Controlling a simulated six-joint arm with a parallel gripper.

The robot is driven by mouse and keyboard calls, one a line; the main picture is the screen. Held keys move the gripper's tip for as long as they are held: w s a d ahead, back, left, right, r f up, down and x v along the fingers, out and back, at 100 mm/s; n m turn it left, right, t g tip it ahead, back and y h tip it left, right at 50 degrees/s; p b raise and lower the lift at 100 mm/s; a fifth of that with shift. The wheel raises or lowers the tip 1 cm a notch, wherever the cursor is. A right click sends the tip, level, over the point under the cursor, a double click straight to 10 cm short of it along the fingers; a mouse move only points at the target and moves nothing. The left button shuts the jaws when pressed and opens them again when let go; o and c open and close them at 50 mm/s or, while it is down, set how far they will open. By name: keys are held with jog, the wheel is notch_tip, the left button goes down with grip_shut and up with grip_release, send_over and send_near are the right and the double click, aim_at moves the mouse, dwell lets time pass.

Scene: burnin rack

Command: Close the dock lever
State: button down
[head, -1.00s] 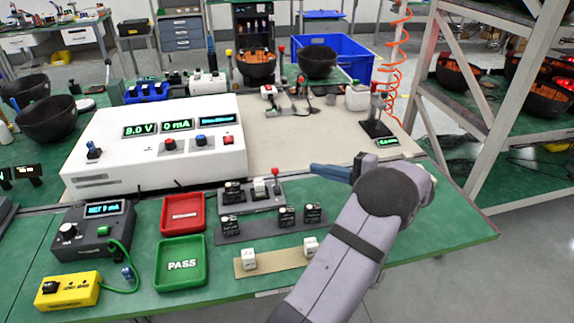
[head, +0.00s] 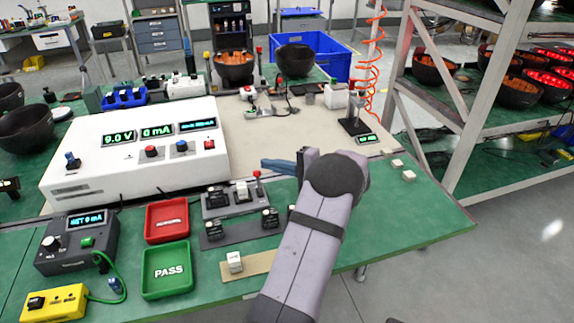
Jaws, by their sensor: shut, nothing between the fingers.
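The grey dock (head: 211,210) sits on the green table right of the red tray. A black module (head: 216,196) and a white module (head: 242,191) are seated in it. Its lever (head: 257,187), with a red ball knob, stands roughly upright at the dock's right end. My gripper (head: 268,164) has blue fingers, shut and empty, pointing left. In the picture its tips are just above and right of the red knob. I cannot tell whether they touch it. My arm hides the area right of the dock.
A grey strip (head: 214,240) with black modules and a tan strip (head: 264,262) with a white cube (head: 234,262) lie in front. The red tray (head: 150,237), green PASS tray (head: 150,291) and white power supply (head: 60,181) are left. Two white cubes (head: 397,163) (head: 409,175) lie right.

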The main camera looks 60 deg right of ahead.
aim_at(258, 182)
jog(key=a, duration=0.1)
jog(key=s+a+r, duration=0.1)
jog(key=shift+a+p, duration=0.3)
jog(key=shift+p, duration=0.1)
jog(key=shift+s+a, duration=0.15)
jog(key=shift+a, duration=0.4)
jog(key=shift+f, duration=0.15)
